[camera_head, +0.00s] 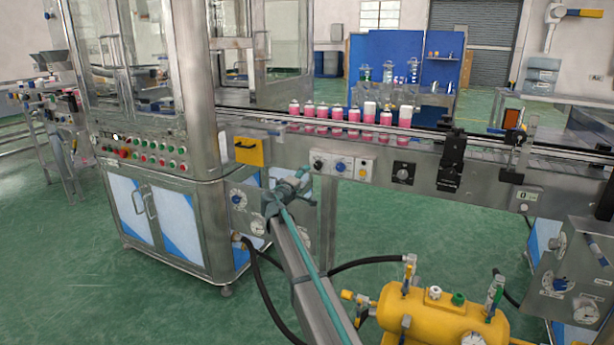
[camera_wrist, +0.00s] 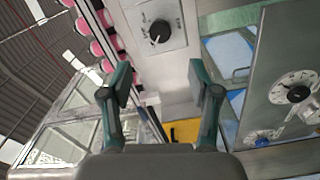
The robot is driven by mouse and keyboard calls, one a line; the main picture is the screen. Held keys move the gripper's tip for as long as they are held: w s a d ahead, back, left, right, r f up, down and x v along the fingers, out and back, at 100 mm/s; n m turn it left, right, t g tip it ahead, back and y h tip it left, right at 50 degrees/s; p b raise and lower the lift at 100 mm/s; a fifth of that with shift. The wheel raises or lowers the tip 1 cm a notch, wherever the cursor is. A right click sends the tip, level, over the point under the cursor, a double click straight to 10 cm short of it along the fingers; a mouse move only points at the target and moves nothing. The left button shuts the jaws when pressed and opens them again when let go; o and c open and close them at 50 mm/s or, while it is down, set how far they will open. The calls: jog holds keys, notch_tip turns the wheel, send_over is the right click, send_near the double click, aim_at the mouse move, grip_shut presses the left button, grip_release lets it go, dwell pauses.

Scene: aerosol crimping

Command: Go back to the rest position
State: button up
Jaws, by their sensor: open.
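My gripper (camera_wrist: 160,88) shows in the wrist view with its two dark teal fingers spread apart. Nothing is between the fingers. Beyond them is the steel front panel of the conveyor, with a black knob (camera_wrist: 160,32) on a pale plate above the fingers in the picture. Any contact between the fingers and the panel cannot be told.
Pink and white cans (camera_head: 338,115) stand in a row on the conveyor. A steel machine cabinet (camera_head: 165,215) is at left, with a yellow box (camera_head: 250,151) beside it. A yellow tank (camera_head: 440,315) is at lower right. Green floor is open at left.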

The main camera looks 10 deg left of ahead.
dwell(0.3)
